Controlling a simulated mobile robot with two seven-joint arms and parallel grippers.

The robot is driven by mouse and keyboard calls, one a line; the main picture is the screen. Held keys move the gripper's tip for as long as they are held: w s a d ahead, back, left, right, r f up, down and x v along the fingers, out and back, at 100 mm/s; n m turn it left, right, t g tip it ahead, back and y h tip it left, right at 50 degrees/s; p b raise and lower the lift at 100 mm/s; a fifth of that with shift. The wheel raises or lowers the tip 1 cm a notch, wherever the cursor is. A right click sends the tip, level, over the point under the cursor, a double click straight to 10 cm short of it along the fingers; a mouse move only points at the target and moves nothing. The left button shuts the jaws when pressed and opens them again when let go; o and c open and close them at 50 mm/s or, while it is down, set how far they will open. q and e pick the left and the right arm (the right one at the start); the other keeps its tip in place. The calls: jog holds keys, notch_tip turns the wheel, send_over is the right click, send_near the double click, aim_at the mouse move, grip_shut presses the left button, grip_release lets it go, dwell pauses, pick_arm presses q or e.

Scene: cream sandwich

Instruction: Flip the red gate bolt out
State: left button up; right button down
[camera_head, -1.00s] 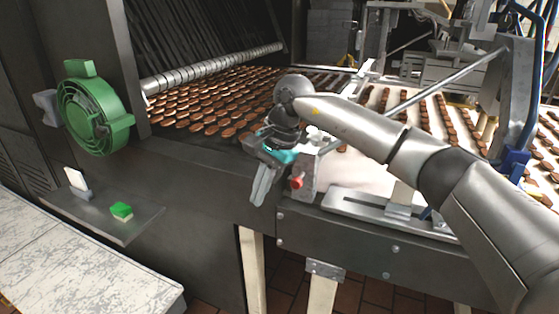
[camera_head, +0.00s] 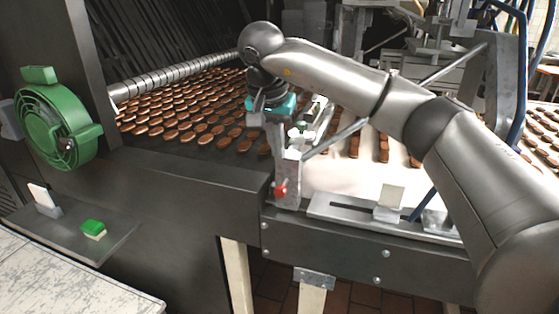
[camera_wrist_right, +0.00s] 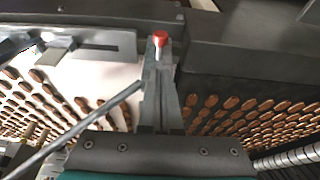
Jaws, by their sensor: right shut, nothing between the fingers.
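The red gate bolt (camera_head: 281,191) is a small red knob on the front of an upright grey metal bracket (camera_head: 291,178) at the conveyor's near corner. It also shows in the right wrist view as a red cap on a pale stem (camera_wrist_right: 160,39), just beyond the fingertips. My right gripper (camera_head: 279,150) points down above the bolt, at the top of the bracket, with its fingers together and empty. In the wrist view its fingers overlap the bracket, so I cannot tell whether they touch it. My left gripper is not in view.
A slanted metal bar (camera_head: 335,138) runs close beside the bracket. A slotted plate (camera_head: 340,211) lies to its right. Brown biscuits (camera_head: 205,128) cover the belt behind. A green fan (camera_head: 58,125) and a small shelf (camera_head: 75,245) with a green block stand at the left.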

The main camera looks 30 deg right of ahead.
aim_at(283, 183)
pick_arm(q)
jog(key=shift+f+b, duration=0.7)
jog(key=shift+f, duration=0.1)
pick_arm(e)
jog(key=x, duration=0.9)
jog(key=shift+d, duration=0.1)
